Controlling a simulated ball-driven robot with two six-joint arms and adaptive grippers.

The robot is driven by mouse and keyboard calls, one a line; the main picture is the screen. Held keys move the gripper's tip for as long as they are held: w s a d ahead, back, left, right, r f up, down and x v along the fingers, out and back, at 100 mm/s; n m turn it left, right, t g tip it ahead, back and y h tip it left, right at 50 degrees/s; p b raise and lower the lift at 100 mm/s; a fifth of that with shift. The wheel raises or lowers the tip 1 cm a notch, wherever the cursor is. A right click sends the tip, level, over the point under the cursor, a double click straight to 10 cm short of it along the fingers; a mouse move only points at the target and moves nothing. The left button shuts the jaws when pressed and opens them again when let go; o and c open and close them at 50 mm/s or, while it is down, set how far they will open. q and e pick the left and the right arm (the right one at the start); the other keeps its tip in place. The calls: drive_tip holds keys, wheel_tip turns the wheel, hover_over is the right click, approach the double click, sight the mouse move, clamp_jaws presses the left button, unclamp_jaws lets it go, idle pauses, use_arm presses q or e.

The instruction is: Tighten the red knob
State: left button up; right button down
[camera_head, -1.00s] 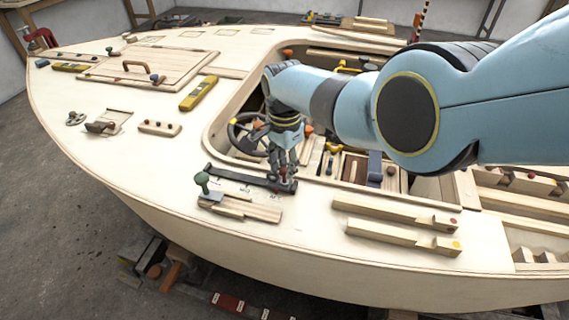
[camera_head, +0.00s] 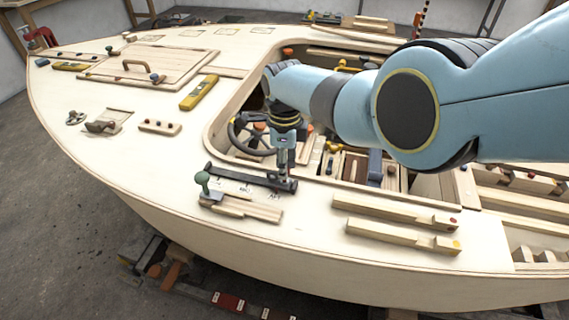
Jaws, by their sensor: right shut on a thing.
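My right gripper (camera_head: 284,168) reaches down from the right onto the right end of a dark bar (camera_head: 240,177) lying on the pale plywood deck. Its fingers look narrow from this side and are shut on the red knob, which they almost fully hide. The gripper points straight down. A green knob (camera_head: 202,178) stands upright at the left end, by the bar and a wooden block, clear of the gripper. My left gripper is out of view.
Two wooden strips (camera_head: 390,213) lie right of the bar. A dark steering wheel (camera_head: 250,134) sits in the open cockpit just behind the gripper.

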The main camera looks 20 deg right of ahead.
drive_tip(key=shift+w+r+m, duration=0.2)
drive_tip(key=shift+m, duration=0.4)
drive_tip(key=c, duration=1.4)
unclamp_jaws()
drive_tip(key=o, duration=0.3)
drive_tip(key=shift+s, duration=0.1)
drive_tip(key=shift+f, duration=0.1)
wheel_tip(320, 180, up, 12)
drive_tip(key=shift+r, duration=0.1)
drive_tip(key=shift+d, duration=0.1)
